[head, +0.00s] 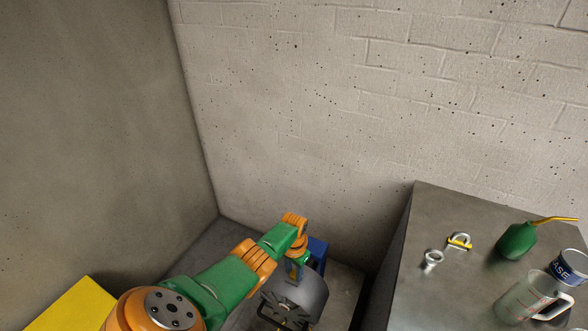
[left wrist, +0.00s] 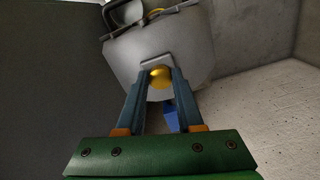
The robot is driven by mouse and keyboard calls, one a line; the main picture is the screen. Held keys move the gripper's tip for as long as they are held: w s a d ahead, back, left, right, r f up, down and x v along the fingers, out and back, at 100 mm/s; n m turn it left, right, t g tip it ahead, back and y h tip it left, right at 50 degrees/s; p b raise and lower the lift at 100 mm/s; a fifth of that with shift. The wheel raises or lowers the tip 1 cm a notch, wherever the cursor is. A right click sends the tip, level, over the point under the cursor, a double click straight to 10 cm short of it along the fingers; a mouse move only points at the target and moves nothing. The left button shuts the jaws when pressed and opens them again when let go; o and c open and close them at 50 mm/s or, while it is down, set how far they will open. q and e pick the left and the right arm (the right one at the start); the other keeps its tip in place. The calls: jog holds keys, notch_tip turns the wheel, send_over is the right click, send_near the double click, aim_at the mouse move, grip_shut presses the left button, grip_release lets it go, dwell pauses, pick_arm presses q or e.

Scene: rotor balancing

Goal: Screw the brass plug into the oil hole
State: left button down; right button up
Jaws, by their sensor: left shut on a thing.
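The brass plug (left wrist: 160,76) shows as a round yellow piece between the fingertips of my left gripper (left wrist: 161,82) in the left wrist view. The gripper is shut on it. The plug is right at a pale raised patch on a grey rounded housing (left wrist: 190,45); the oil hole itself is hidden, and I cannot tell how deep the plug sits. In the head view my left gripper (head: 295,270) points down at the grey drum-shaped housing (head: 312,290), and the plug is hidden there. My right gripper is not in view.
A metal-topped bench (head: 400,260) at the right holds a green oil can (head: 517,241), a clear jug (head: 530,298), a grease tin (head: 570,267), a small metal cup (head: 432,260) and a yellow-barred shackle (head: 459,242). A blue block (head: 318,250) stands behind the housing. Walls close off the back and left.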

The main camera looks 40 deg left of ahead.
aim_at(294, 273)
pick_arm(q)
jog(key=m, duration=0.4)
jog(key=shift+w+a+f+m+b, duration=0.1)
jog(key=shift+m+b, duration=0.2)
jog(key=m, duration=0.3)
jog(key=m+b, duration=0.1)
jog(key=m, duration=0.2)
jog(key=m+b, duration=0.1)
jog(key=m, duration=0.5)
jog(key=shift+a, duration=0.1)
jog(key=shift+c, duration=2.3)
grip_release()
jog(key=shift+c, duration=0.8)
notch_tip(294, 273, up, 6)
jog(key=p, duration=0.6)
jog(key=shift+r+p, duration=0.25)
jog(key=shift+p, duration=0.1)
jog(key=shift+f, duration=0.2)
